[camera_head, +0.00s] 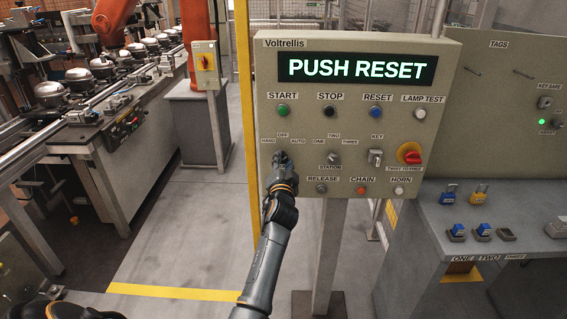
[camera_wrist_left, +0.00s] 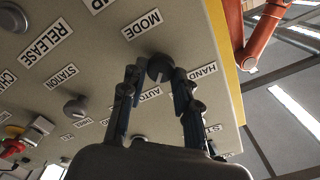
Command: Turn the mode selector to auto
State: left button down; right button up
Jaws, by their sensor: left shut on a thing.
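The control panel (camera_head: 350,225) faces me, and its display (camera_head: 357,69) reads PUSH RESET. The mode selector is a dark round knob (camera_wrist_left: 160,67) by the MODE label in the left wrist view, with HAND and AUTO labels on either side. My left gripper (camera_head: 281,160) covers most of it in the head view. In the left wrist view its two fingers (camera_wrist_left: 156,74) are shut on the knob from both sides. Which label the knob points to cannot be told clearly. My right gripper is not in view.
Near the gripper are the station knob (camera_head: 333,158), key switch (camera_head: 375,157), release button (camera_head: 321,188) and green start button (camera_head: 283,111). A red emergency stop (camera_head: 411,156) sits at the right. A yellow post (camera_head: 246,100) stands left of the panel. A bench with padlocks (camera_head: 449,194) is at the right.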

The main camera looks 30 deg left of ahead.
pick_arm(q)
jog(key=c, duration=1.1)
grip_release()
jog(key=shift+a, duration=0.1)
jog(key=shift+o, duration=0.6)
jog(key=shift+w, duration=0.1)
jog(key=v, duration=0.7)
jog(key=shift+s, duration=0.3)
jog(key=shift+f, duration=0.15)
